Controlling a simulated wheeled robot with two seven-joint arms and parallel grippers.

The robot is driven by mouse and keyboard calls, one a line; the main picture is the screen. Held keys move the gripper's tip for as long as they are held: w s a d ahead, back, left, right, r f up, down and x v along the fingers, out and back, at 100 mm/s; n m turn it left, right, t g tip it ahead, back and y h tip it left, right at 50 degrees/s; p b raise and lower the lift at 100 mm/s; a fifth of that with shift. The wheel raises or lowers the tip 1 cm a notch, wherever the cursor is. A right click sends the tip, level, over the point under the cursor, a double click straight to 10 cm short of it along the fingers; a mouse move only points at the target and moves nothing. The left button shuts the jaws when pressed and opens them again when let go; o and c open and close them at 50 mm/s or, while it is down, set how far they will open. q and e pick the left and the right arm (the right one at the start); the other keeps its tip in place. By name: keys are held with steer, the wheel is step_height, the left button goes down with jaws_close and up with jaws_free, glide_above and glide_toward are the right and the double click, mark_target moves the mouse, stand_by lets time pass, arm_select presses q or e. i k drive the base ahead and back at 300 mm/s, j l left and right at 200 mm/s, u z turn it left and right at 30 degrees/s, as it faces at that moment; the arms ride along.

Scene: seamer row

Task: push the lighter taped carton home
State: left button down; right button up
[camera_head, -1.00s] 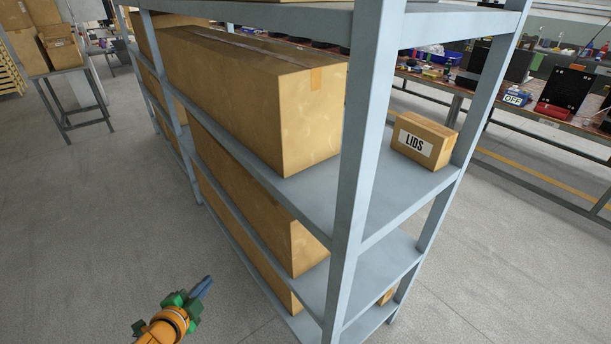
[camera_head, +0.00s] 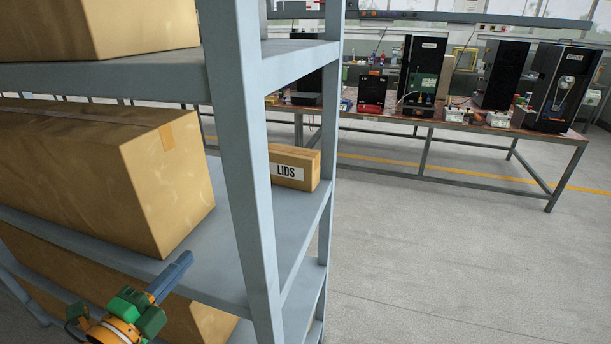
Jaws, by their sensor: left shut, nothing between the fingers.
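A long taped carton (camera_head: 165,195) lies on the rack's middle shelf at the left, with a strip of tape at the top of its end face. A small carton marked LIDS (camera_head: 294,167) sits on the same shelf near the far post. Another carton (camera_head: 110,28) is on the shelf above, and one more (camera_head: 100,278) is on the shelf below. I cannot tell which carton is lighter. My left gripper (camera_head: 183,262) is shut and empty, in front of the middle shelf's edge, below the taped carton and apart from the LIDS carton. My right gripper is not in view.
A grey-blue rack post (camera_head: 245,170) stands between my left gripper and the LIDS carton. The shelf (camera_head: 225,250) is bare right of the long carton. A workbench (camera_head: 430,122) with equipment stands behind. Open floor (camera_head: 450,270) lies to the right.

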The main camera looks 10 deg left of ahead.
mark_target(296, 167)
steer(key=i+l, duration=0.6)
steer(key=i, duration=0.15)
